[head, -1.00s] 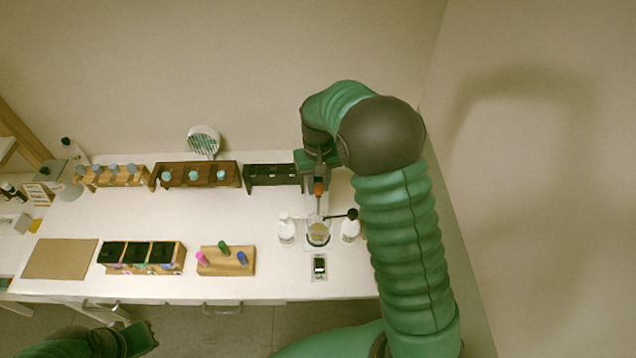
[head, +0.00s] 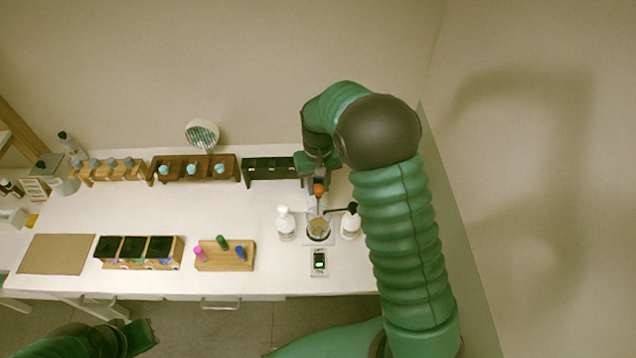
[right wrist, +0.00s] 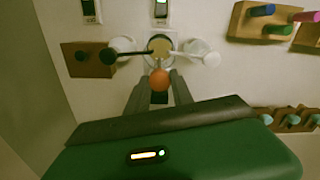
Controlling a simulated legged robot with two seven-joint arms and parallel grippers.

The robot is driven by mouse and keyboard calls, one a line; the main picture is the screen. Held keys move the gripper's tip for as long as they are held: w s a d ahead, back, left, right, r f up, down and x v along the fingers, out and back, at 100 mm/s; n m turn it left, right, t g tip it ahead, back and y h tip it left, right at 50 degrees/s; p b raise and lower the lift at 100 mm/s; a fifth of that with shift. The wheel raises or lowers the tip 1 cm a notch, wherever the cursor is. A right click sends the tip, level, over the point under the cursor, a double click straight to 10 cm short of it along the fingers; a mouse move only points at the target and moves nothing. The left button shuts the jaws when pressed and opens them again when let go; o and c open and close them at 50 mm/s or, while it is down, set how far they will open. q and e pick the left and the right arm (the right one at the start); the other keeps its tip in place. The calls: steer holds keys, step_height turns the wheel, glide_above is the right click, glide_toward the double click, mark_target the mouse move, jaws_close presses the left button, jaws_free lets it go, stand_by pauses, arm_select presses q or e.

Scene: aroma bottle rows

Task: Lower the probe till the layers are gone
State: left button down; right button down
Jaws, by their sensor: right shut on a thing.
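A probe with an orange top (head: 319,189) hangs in my right gripper (head: 318,182), with a thin shaft pointing down at a clear beaker (head: 318,229). The beaker holds a yellowish-tan content; its layers are too small to tell apart. In the right wrist view the orange top (right wrist: 159,80) lies between the fingers, just below the beaker (right wrist: 160,46) in the picture. Whether the probe tip is inside the liquid cannot be told. My left gripper (head: 142,337) is at the bottom left, off the table, its jaws unclear.
A small display device (head: 319,262) lies in front. A wooden block with colored pegs (head: 225,258) and black-topped boxes (head: 137,250) stand left. Bottle racks (head: 195,170) line the back.

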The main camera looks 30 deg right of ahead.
steer(key=c, duration=1.1)
jaws_free()
step_height(320, 180, up, 17)
steer(key=b, duration=0.3)
steer(key=shift+w, duration=0.15)
steer(key=shift+f, duration=0.1)
